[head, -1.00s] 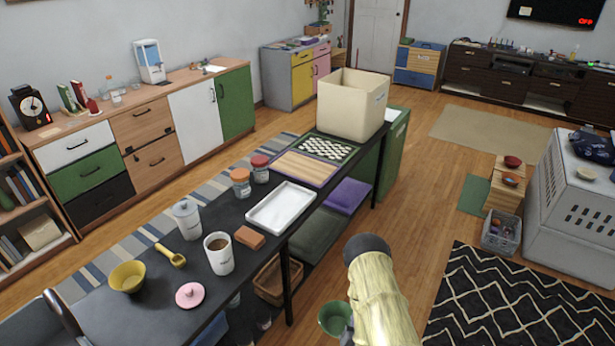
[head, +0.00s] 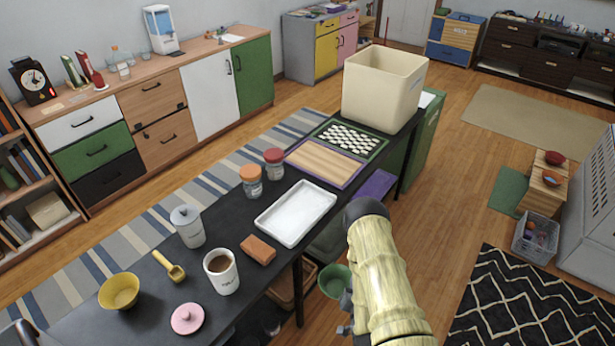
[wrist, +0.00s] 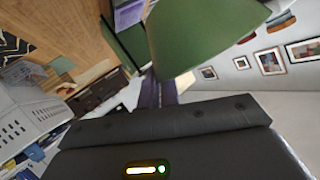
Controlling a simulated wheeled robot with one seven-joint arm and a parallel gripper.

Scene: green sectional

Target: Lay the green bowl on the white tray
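The green bowl (head: 335,281) is in my gripper (head: 346,302), off the right edge of the black table and over the floor side in the head view. The gripper appears shut on its rim; my arm partly hides the fingers. The bowl (wrist: 205,35) fills the top middle of the wrist view, close to the dark gripper body. The white tray (head: 296,213) lies flat and empty on the table, up and left of the bowl.
Around the tray stand a brown block (head: 258,249), a coffee mug (head: 222,272), lidded jars (head: 251,182) and a wooden board (head: 325,163). A large cream bin (head: 383,90) stands at the far end. The table's right edge (head: 325,236) lies between bowl and tray.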

